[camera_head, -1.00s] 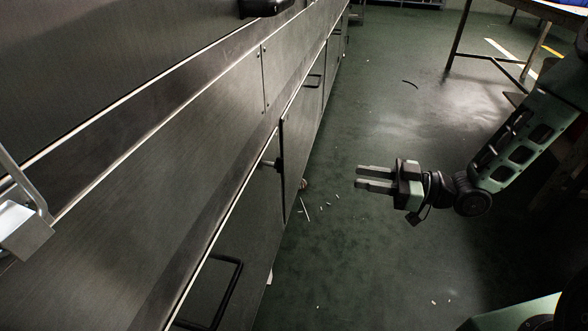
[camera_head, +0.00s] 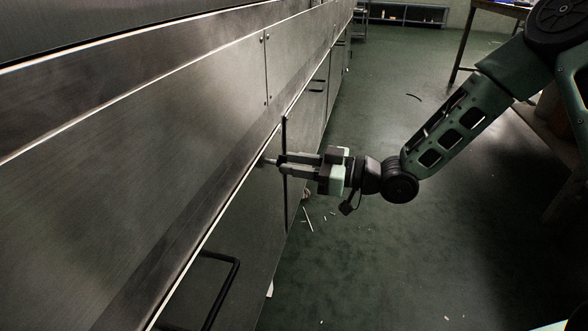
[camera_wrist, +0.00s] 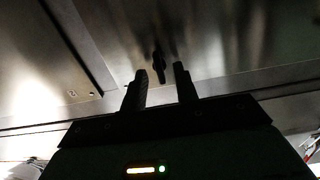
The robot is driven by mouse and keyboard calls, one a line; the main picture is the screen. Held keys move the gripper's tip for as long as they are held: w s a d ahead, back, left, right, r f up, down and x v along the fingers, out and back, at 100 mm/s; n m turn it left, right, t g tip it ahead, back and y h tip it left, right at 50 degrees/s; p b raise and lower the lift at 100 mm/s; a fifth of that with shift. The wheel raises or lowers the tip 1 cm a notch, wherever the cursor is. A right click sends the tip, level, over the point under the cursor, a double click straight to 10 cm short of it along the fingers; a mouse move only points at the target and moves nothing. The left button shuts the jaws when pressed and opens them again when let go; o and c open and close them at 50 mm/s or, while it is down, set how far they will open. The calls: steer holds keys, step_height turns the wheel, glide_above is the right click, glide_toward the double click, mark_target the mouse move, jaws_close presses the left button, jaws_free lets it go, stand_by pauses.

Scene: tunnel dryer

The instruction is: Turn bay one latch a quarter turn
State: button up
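The latch (camera_wrist: 158,65) is a small dark handle on the metal front, seen in the wrist view just beyond and between my fingertips. In the head view the latch (camera_head: 270,161) shows as a small piece at the panel edge, right at the fingertips. My gripper (camera_head: 282,163) points left toward the panel with its two fingers apart. The gripper also shows in the wrist view (camera_wrist: 161,72), dark against the metal. I cannot tell whether the fingers touch the latch, and no bay label is readable.
A dark bar handle (camera_head: 232,275) sticks out from the lower panel at the front. A dark upright panel edge (camera_head: 286,205) stands by my fingers. Open green floor (camera_head: 400,260) with small scraps lies to the right. A table (camera_head: 464,45) stands at the back.

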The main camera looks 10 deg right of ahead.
steer(key=shift+w+a, duration=0.1)
steer(key=shift+a, duration=0.15)
jaws_close()
